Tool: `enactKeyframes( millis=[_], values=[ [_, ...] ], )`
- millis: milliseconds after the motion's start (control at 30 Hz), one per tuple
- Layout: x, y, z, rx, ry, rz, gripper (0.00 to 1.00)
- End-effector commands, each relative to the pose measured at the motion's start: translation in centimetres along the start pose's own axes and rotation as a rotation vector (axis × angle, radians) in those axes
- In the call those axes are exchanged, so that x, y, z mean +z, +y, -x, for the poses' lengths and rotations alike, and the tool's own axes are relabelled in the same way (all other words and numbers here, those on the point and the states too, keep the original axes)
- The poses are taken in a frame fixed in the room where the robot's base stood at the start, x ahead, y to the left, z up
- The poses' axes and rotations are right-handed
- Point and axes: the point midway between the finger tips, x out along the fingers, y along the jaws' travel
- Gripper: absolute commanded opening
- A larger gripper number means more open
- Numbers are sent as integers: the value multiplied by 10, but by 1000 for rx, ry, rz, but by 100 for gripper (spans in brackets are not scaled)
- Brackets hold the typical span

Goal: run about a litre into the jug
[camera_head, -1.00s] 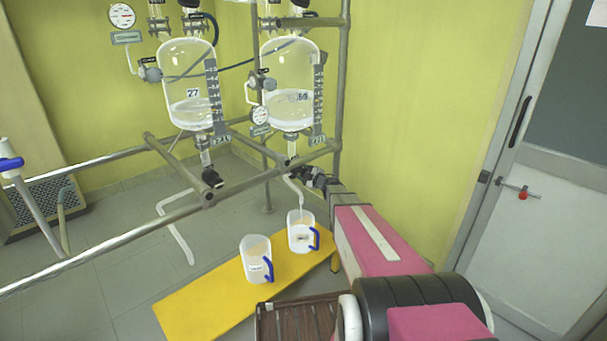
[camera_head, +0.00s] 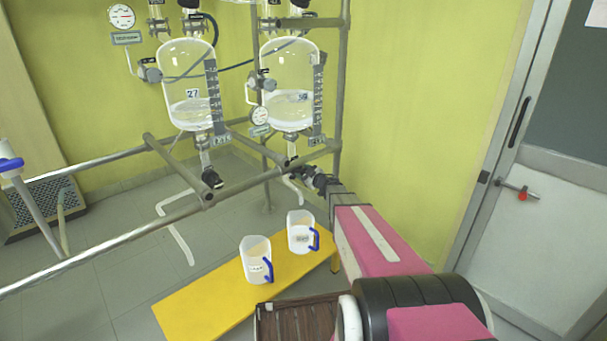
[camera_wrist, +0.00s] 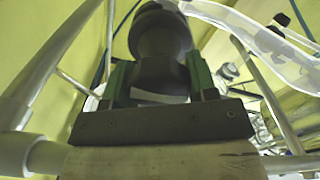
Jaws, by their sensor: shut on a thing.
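My gripper (camera_head: 321,182) is at the drain valve under the right glass reactor (camera_head: 290,80). In the wrist view its two green fingers (camera_wrist: 160,80) are shut on a dark valve handle (camera_wrist: 160,38). The reactor holds clear liquid in its lower part. Its bent outlet spout (camera_head: 294,190) hangs above a clear jug (camera_head: 301,234) with a blue handle. The jug stands upright on a yellow board and holds some liquid; its exact level is too small to read. No stream is visible between the spout and this jug.
A second jug (camera_head: 255,262) with a blue handle stands to the left on the yellow board (camera_head: 205,308). The left reactor (camera_head: 188,85) has its own bent spout (camera_head: 175,235). Metal rails (camera_head: 100,240) frame the reactors. A brown slatted tray (camera_head: 295,320) is in front.

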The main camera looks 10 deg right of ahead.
Motion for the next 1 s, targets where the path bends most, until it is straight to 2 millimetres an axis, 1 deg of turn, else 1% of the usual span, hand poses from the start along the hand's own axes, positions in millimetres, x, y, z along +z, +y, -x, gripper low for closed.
enactKeyframes(
  millis=[300,333,400,667,767,867,1000],
  values=[
    [2,0,1,0,-4,0,29],
    [2,0,1,0,-4,0,59],
    [1,0,1,0,-4,0,78],
    [1,0,1,0,-2,0,78],
    [0,0,5,0,-2,0,78],
    [0,-1,17,0,-2,0,78],
    [-1,-1,43,1,-3,1,78]
  ],
)
